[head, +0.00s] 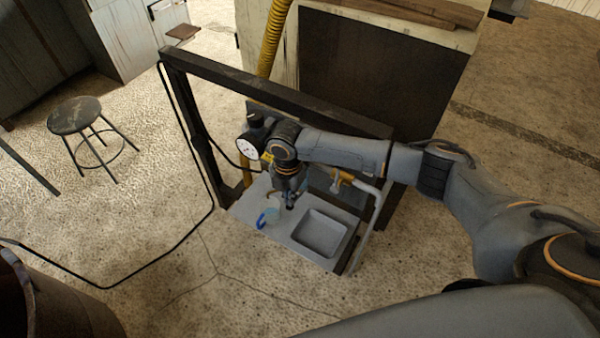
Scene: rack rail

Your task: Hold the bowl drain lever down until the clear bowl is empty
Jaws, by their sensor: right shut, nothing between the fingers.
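The clear bowl (273,204) is small and pale in the head view, beside my right gripper, above the grey shelf of the dark rack. I cannot tell its water level. A blue piece (261,219) with a light-blue ring shows just below the bowl; I cannot tell whether it is the drain lever. My right gripper (290,203) points down, shut and empty, close to the right of the bowl. Whether it touches a lever is too small to tell. My left gripper is not in view.
The grey shelf (290,233) has a square basin (320,233) to the right. A round white gauge (247,149), a brass valve (338,181) and a pale pipe (372,220) are near my arm. A dark rack beam (230,78) crosses behind. A stool (76,116) stands left.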

